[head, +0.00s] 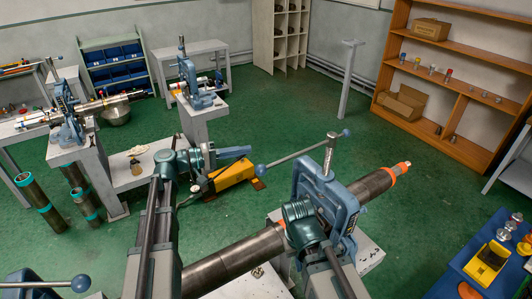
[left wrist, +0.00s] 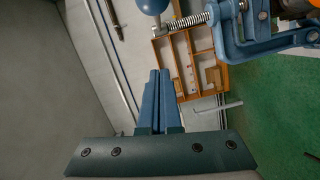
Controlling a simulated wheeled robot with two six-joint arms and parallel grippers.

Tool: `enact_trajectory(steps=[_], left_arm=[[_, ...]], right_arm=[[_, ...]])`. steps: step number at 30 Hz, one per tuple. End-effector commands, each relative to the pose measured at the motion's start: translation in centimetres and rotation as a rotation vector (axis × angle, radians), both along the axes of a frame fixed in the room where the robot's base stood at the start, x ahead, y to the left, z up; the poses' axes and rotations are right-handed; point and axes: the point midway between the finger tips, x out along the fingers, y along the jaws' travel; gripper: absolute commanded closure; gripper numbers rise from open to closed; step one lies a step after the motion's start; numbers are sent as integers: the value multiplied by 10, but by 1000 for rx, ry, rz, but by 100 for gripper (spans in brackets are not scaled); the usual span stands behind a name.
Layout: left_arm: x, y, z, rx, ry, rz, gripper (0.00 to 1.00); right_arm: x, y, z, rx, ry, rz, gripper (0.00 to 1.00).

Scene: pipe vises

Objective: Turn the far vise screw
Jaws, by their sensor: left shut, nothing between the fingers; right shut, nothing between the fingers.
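A blue vise (head: 345,200) clamps the long dark pipe (head: 235,255) at the right of the head view. Its upright screw (head: 330,152) carries a slanting handle bar with blue ball ends, one ball (head: 261,170) at the left. My left gripper (head: 248,150) is shut and empty, just above and left of that ball, with a gap between them. In the left wrist view its blue fingers (left wrist: 158,75) point up below a ball end (left wrist: 152,5), and the screw thread (left wrist: 188,21) shows beside it. My right arm's wrist is in front of the vise; its fingers are hidden.
Another ball-ended bar (head: 80,283) shows at the lower left. Other vises (head: 190,80) stand on benches at the back left. A yellow tool (head: 232,174) is on the floor behind my left gripper. A wooden shelf (head: 440,65) stands back right. Green floor is open between.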

Motion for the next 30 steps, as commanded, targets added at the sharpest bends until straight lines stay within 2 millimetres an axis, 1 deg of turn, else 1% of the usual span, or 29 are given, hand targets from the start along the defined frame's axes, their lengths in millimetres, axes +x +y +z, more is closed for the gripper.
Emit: enact_trajectory(steps=[5, 12, 16, 18, 21, 25, 30], left_arm=[[11, -25, -2, 1, 0, -4, 100], [31, -71, -5, 2, 1, -4, 100], [39, -92, -6, 2, 1, -4, 100], [24, -98, -9, 2, 1, -2, 100], [15, -104, -11, 2, 1, -1, 100], [9, -109, -12, 2, 2, -1, 100], [7, -111, -13, 2, 2, -1, 100]], right_arm=[[0, 0, -2, 0, 0, 0, 100], [0, 0, -4, 0, 0, 1, 100], [0, 0, -5, 0, 0, 1, 100], [0, 0, -9, 0, 0, 2, 100], [0, 0, -11, 0, 0, 2, 100], [0, 0, -12, -1, 0, 3, 100], [0, 0, -12, -1, 0, 3, 100]])
